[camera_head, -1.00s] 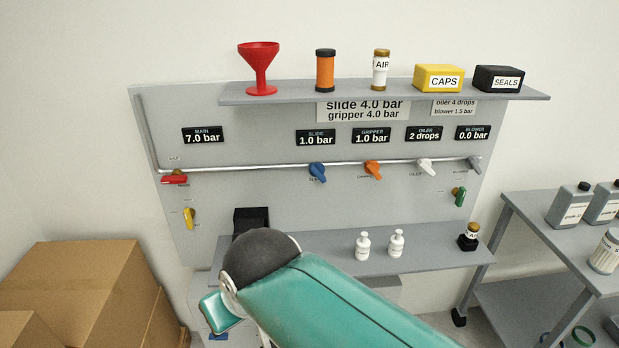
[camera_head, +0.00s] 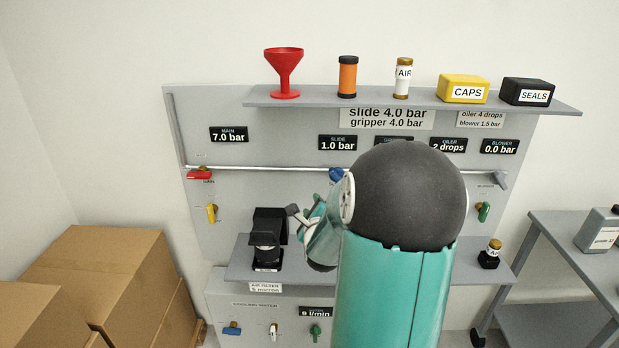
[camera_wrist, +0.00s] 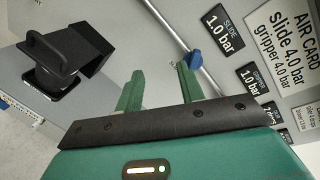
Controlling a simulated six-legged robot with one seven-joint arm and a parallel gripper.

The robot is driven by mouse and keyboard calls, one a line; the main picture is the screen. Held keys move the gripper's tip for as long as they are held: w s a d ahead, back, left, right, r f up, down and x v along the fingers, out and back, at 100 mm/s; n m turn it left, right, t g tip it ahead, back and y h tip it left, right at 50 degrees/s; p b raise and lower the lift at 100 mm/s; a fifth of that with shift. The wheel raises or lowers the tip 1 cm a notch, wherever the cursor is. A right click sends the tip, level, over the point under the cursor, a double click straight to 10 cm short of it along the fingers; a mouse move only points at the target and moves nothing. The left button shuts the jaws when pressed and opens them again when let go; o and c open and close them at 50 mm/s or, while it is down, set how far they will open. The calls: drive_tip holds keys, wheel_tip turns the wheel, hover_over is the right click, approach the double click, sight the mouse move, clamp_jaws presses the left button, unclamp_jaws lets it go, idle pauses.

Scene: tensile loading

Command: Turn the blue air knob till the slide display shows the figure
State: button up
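The blue air knob (camera_head: 336,174) shows partly behind my arm in the head view, on the pipe below the slide display (camera_head: 338,143), which reads 1.0 bar. The card (camera_head: 386,118) above reads slide 4.0 bar, gripper 4.0 bar. In the wrist view my gripper (camera_wrist: 160,69) is open, with two green fingers apart and nothing between them. The blue knob (camera_wrist: 195,59) appears just right of the right fingertip, and is not between the fingers. The slide display (camera_wrist: 218,20) also reads 1.0 bar there. I cannot tell the gap between fingertip and knob.
My arm covers the panel's middle right and hides the orange and white knobs. A red main handle (camera_head: 199,175) and yellow handle (camera_head: 211,213) are at left. A black device (camera_head: 268,238) stands on the lower shelf. The upper shelf (camera_head: 260,98) holds a red funnel and containers.

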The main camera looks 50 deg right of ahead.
drive_tip(key=s+d+f+m+h, duration=0.1)
drive_tip(key=s+d+m+h, duration=0.25)
drive_tip(key=d+m, duration=0.25)
drive_tip(key=x, duration=1.3)
drive_tip(key=shift+s+d+f, duration=0.2)
drive_tip(key=shift+d+f, duration=0.1)
drive_tip(key=shift+d, duration=0.05)
drive_tip(key=shift+y, duration=0.25)
clamp_jaws()
